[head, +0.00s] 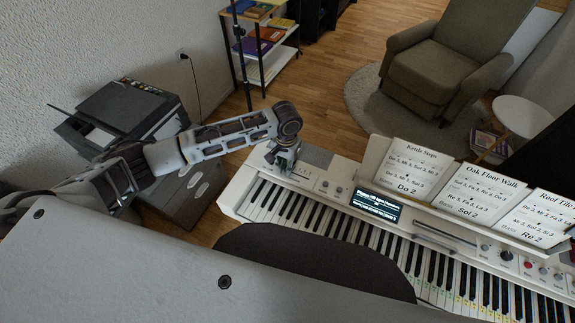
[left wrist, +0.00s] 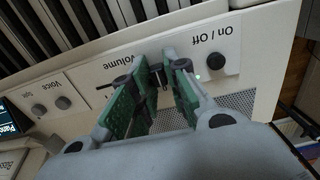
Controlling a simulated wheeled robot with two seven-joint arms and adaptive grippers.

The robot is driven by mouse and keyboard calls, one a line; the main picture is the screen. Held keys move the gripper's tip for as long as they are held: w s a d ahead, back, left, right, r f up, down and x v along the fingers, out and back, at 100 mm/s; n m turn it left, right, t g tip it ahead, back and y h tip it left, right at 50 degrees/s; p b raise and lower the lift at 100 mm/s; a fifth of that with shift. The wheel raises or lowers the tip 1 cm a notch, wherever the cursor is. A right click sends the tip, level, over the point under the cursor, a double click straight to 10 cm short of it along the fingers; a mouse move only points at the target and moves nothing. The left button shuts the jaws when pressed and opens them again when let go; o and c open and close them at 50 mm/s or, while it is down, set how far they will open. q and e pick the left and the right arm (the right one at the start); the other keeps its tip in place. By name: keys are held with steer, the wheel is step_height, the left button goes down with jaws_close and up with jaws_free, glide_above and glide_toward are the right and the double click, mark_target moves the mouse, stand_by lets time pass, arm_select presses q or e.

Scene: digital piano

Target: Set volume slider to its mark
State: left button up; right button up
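The white digital piano (head: 240,190) lies below my left gripper (head: 283,160), at its left end. In the left wrist view, my left gripper (left wrist: 158,68) has two green-padded fingers pointing down at the control panel beside the "Volume" label (left wrist: 120,66). The fingers are apart, with a visible gap. A small dark piece, seemingly the volume slider (left wrist: 157,74), shows between the fingertips; I cannot tell whether they touch it. The fingers hide most of the slider's track and its mark. My right gripper is not in view.
The On/Off button (left wrist: 216,62), with a small green light, is right of the fingers. Voice knobs (left wrist: 63,102) and a speaker grille (left wrist: 236,101) are nearby. In the head view, a lit screen (head: 376,206) and song sheets (head: 408,170) are to the right. A printer (head: 125,105) is left.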

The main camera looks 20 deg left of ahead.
arm_select(q)
steer(key=o, duration=0.4)
steer(key=shift+a, duration=0.3)
steer(key=shift+d, duration=0.15)
steer(key=shift+r, duration=6)
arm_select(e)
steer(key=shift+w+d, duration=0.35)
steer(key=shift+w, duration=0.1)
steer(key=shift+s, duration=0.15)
